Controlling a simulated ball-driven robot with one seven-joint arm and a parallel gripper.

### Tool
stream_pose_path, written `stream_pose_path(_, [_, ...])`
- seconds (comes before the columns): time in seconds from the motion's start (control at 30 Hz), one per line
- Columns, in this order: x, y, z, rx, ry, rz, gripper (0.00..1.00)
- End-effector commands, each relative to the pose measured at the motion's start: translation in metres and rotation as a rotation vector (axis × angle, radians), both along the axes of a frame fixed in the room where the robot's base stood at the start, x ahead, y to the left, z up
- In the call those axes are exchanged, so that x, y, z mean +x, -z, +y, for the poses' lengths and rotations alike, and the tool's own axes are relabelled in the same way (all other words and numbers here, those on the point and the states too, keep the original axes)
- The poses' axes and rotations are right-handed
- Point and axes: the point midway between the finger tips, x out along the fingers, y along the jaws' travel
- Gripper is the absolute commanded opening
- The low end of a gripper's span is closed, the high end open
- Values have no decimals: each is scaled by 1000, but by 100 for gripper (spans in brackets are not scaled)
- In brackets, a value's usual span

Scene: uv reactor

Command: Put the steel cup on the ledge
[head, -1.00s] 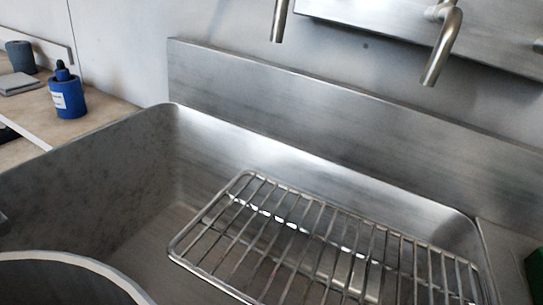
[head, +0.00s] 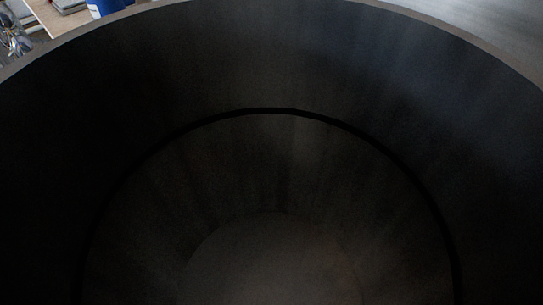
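The dark inside of a round, open vessel, apparently the steel cup (head: 270,165), fills nearly the whole head view. I look down into it from very close. Its thin grey rim curves across the top of the picture, and a dark ring runs around the inner wall. The bottom is dim, and I see nothing in it. My gripper's fingers do not show, so I cannot tell whether they hold the cup. The ledge cannot be made out in this view.
Past the rim at the top left, a strip of the wooden counter (head: 55,20) shows with the lower part of a blue bottle (head: 107,7). A pale grey surface shows at the top right. The sink and rack are hidden behind the vessel.

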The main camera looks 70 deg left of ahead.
Motion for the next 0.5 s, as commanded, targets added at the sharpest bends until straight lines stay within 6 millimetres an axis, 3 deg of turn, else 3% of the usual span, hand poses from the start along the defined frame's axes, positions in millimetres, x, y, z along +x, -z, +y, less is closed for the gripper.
stream_pose_path(0.2, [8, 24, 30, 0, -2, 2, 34])
stream_pose_path(0.5, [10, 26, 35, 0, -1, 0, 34])
